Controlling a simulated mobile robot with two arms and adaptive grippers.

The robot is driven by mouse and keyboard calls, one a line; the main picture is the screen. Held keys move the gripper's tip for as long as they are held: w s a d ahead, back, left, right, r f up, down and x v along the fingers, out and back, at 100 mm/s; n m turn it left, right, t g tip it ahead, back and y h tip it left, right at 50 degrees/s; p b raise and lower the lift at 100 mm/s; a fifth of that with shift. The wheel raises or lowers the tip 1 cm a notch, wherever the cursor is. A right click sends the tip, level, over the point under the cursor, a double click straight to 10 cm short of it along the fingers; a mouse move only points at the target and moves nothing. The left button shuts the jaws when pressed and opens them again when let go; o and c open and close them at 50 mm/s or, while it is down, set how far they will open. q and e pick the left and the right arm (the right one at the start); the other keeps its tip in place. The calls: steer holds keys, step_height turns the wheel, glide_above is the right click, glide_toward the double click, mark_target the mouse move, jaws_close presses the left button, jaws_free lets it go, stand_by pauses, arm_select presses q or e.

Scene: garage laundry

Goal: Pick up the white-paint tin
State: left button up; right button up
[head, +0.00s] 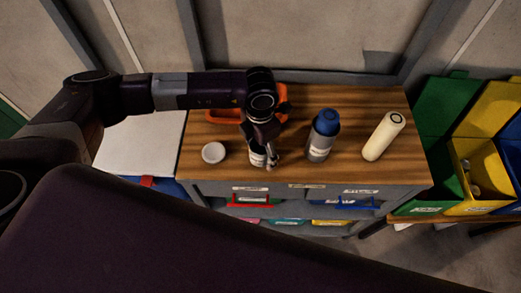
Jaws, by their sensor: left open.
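My left gripper (265,161) is open and points down over the wooden top of the cabinet. Its fingers are at a small tin with a pale label (256,160), and they hide much of it. I cannot read the label or tell whether the fingers touch the tin. A low, round white-topped thing (213,153) stands apart to the left of the gripper. From this view I cannot tell for certain which of the two is the white-paint tin. My right gripper is not in view.
A blue-capped bottle (323,135) and a cream cylinder (383,136) stand to the right on the wooden top (350,102). An orange tray (222,116) lies behind the gripper. Green and yellow bins (465,165) are at far right. The wood between bottle and cylinder is clear.

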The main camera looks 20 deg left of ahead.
arm_select(q)
steer(key=c, duration=1.4)
steer(key=shift+r, duration=0.1)
